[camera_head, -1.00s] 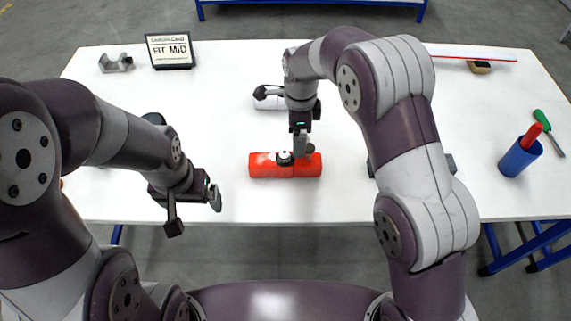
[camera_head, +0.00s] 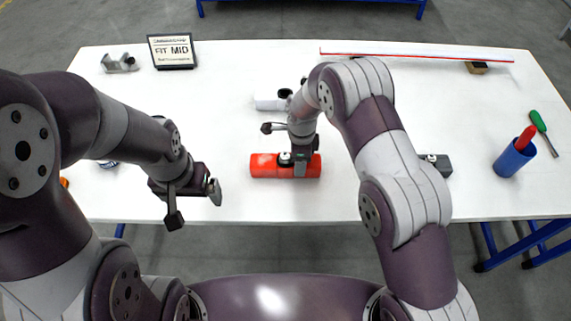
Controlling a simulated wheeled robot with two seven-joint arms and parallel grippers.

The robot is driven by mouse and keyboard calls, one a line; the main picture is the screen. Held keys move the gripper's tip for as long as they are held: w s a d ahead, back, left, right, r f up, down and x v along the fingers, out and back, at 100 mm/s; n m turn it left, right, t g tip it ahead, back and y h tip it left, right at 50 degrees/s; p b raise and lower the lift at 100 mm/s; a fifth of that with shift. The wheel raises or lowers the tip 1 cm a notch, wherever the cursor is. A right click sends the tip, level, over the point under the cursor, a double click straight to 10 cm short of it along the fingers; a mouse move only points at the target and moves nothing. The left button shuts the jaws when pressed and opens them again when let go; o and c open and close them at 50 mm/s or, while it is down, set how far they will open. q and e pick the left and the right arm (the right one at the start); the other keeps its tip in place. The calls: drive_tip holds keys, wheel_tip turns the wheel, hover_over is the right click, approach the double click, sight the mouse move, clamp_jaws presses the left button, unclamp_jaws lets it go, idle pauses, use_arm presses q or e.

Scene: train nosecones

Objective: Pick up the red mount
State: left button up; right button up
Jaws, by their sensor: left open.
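The red mount (camera_head: 262,166) is a red, rounded block lying lengthwise across the white table, near its front middle. A small black and white fitting (camera_head: 285,158) sits on its top. My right gripper (camera_head: 301,168) points down over the right half of the mount, with a grey finger overlapping it. Its other finger is hidden, so I cannot tell whether the jaws touch or hold the mount. My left gripper (camera_head: 195,205) is open and empty near the table's front edge, left of the mount and apart from it.
A white part (camera_head: 268,102) lies behind the mount. A sign (camera_head: 173,51) and grey bracket (camera_head: 119,63) stand back left. A dark grey block (camera_head: 437,163) lies beside my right arm. A blue cup (camera_head: 514,158) and green-handled screwdriver (camera_head: 541,127) are at right.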

drive_tip(key=shift+c, duration=1.3)
